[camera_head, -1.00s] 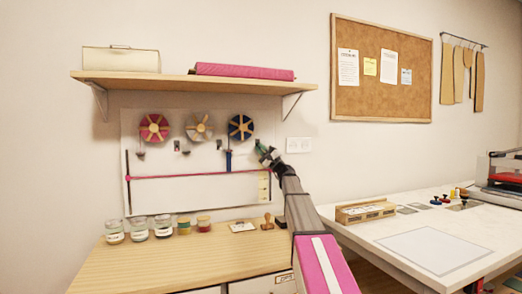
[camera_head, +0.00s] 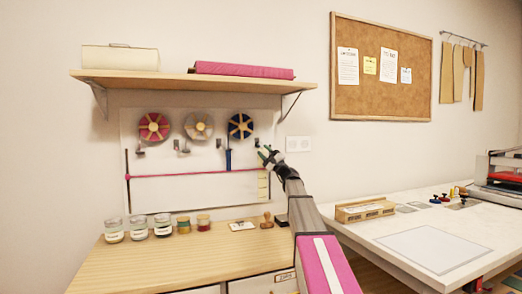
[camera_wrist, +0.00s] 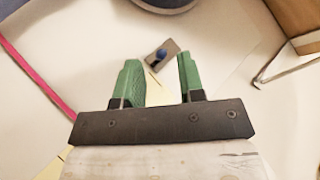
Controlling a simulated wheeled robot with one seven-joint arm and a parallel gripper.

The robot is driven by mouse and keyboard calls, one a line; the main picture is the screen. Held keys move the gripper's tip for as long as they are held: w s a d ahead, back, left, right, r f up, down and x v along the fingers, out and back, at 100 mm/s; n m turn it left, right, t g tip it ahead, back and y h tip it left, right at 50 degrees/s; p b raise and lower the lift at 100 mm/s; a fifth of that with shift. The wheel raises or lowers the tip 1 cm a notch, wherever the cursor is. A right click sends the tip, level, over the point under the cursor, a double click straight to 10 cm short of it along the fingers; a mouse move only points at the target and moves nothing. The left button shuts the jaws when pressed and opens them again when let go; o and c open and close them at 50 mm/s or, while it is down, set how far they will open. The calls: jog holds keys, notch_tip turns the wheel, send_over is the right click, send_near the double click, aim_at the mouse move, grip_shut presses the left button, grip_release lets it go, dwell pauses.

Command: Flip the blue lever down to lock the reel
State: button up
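The blue reel (camera_head: 240,126) hangs on the white wall panel, rightmost of three reels. The blue lever (camera_wrist: 160,55) shows in the wrist view as a small blue knob on a dark plate (camera_wrist: 169,47). In the head view its small dark mount (camera_head: 256,142) is just right of and below the blue reel. My gripper (camera_head: 264,153) is in front of the panel's right edge, close to this mount. In the wrist view my gripper (camera_wrist: 158,60) has its green fingers apart, with the lever seen between and beyond the tips. I see no contact. The lever's exact tilt cannot be told.
A blue ribbon end (camera_head: 228,159) hangs left of my gripper, above a pink band (camera_head: 180,175) across the panel. A shelf (camera_head: 190,83) with a bracket (camera_head: 291,104) overhangs the reels. Jars (camera_head: 139,229) and a stamp (camera_head: 267,220) stand on the counter below.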

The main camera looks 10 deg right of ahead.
jog(key=v, duration=0.8)
jog(key=shift+f, duration=0.1)
